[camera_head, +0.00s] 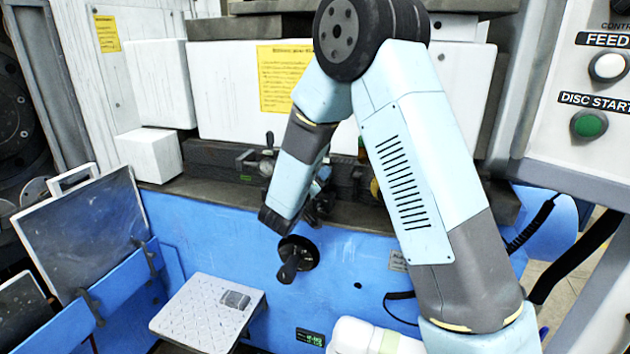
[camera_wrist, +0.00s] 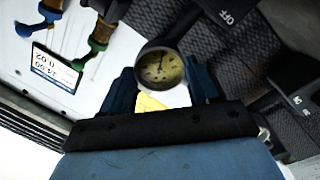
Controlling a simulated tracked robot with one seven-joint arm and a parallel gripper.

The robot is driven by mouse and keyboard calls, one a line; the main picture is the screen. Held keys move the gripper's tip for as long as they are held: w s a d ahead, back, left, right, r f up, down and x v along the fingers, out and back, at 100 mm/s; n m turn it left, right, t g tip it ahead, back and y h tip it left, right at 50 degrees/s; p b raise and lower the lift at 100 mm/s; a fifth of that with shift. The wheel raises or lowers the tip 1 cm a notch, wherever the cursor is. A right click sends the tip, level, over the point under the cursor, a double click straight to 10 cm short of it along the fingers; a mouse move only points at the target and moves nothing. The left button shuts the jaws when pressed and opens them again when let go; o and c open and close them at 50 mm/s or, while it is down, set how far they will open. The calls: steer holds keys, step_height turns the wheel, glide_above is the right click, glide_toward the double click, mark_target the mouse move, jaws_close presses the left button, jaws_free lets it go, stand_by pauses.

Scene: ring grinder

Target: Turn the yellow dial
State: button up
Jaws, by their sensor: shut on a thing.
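The yellow dial (camera_wrist: 160,68) is a round, yellowish face with dark marks and a dark rim in the wrist view. It sits between the two dark blue fingers of my gripper (camera_wrist: 163,82), which is shut on it. A small yellow patch (camera_wrist: 150,103) shows between the fingers below the dial. In the head view my gripper (camera_head: 318,203) is at the machine's front ledge, partly hidden by my forearm.
A black knob (camera_head: 290,260) sticks out of the blue front panel (camera_head: 340,270) just below my gripper. A control panel with a green button (camera_head: 589,124) is at the right. A grey step plate (camera_head: 205,310) is below. Coloured valve handles (camera_wrist: 88,50) are at the wrist view's upper left.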

steer(key=m, duration=0.5)
steer(key=shift+f, duration=0.2)
steer(key=shift+m, duration=0.3)
steer(key=o, duration=0.8)
steer(key=shift+w, duration=0.1)
steer(key=shift+o, duration=1.3)
steer(key=shift+r, duration=0.1)
steer(key=v, duration=1.3)
steer(key=shift+s+a, duration=0.2)
steer(key=shift+s, duration=0.15)
